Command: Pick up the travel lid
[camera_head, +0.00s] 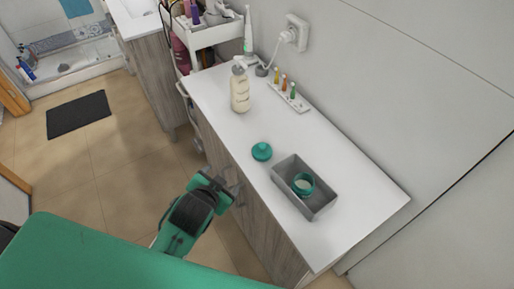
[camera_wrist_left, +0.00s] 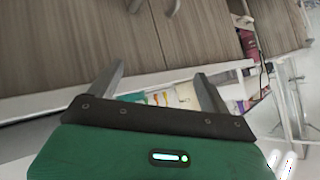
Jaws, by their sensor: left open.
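The travel lid (camera_head: 262,151) is a small green round cap with a knob on top. It lies on the white countertop near the front edge in the head view, left of a grey tray. A green open jar (camera_head: 303,184) stands inside the grey tray (camera_head: 320,207). My left gripper (camera_head: 232,184) is in front of the counter's front edge, apart from the lid and nearer to me. In the left wrist view its two fingers (camera_wrist_left: 160,85) are spread with nothing between them. My right gripper is not in view.
A cream pump bottle (camera_head: 240,92) stands farther back on the counter. A white holder with small coloured bottles (camera_head: 289,94) is by the wall. A charging toothbrush (camera_head: 249,32) is at the far end, near a white cart (camera_head: 213,36). The counter around the lid is clear.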

